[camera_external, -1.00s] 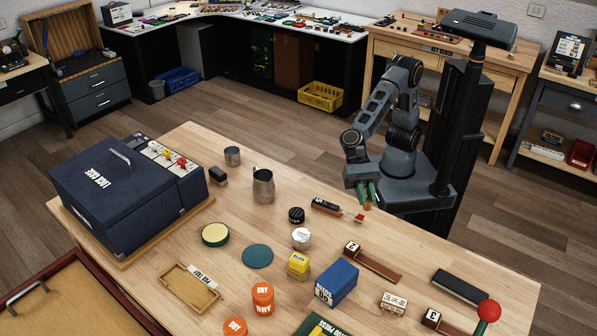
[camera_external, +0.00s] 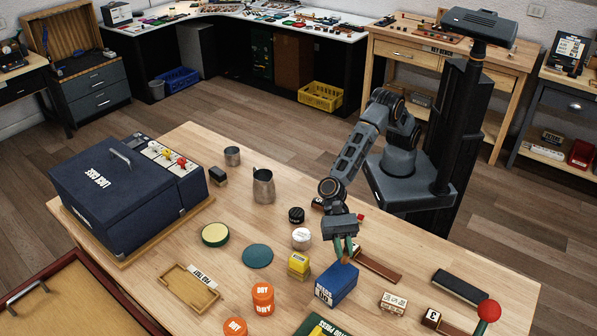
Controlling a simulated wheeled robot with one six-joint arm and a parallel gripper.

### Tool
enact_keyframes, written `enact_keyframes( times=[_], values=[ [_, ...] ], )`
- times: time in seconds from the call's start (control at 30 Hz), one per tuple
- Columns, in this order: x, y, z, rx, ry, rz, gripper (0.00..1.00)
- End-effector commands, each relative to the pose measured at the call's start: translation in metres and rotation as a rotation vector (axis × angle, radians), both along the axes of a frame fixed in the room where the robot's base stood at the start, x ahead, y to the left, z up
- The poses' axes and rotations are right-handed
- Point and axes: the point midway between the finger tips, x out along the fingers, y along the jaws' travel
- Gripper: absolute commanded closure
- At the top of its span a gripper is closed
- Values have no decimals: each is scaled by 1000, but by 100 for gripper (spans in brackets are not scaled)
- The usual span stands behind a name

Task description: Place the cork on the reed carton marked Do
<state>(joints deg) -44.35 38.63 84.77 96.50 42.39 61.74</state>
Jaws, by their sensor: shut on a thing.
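The reed carton marked Do (camera_external: 338,288) is a blue box standing on the near wooden table, right of centre. Its white lettering faces the camera side. My gripper (camera_external: 345,253) points down over the carton's back part. Its green fingers are shut on the cork (camera_external: 345,261), a small brown piece mostly hidden between them. The cork is at or just above the carton's top; I cannot tell whether it touches.
A small yellow box (camera_external: 298,265) stands just left of the carton, with a white-lidded jar (camera_external: 301,238) behind. A brown wooden strip (camera_external: 380,268) lies to the right. An orange tub (camera_external: 262,297) stands front left, and a red ball (camera_external: 489,311) far right.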

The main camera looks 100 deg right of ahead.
Motion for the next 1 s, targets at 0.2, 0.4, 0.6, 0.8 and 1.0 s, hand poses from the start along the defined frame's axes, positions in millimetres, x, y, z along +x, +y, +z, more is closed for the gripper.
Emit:
enact_keyframes(
  times=[0.2,0.4,0.6,0.8,1.0],
  values=[
    [-1,-1,-26,-2,2,0,100],
    [-1,-1,-26,-1,1,0,100],
    [-1,-1,-30,-1,1,1,82],
    [-1,-1,-29,-2,1,1,63],
    [-1,-1,-29,-2,1,1,58]
  ],
)
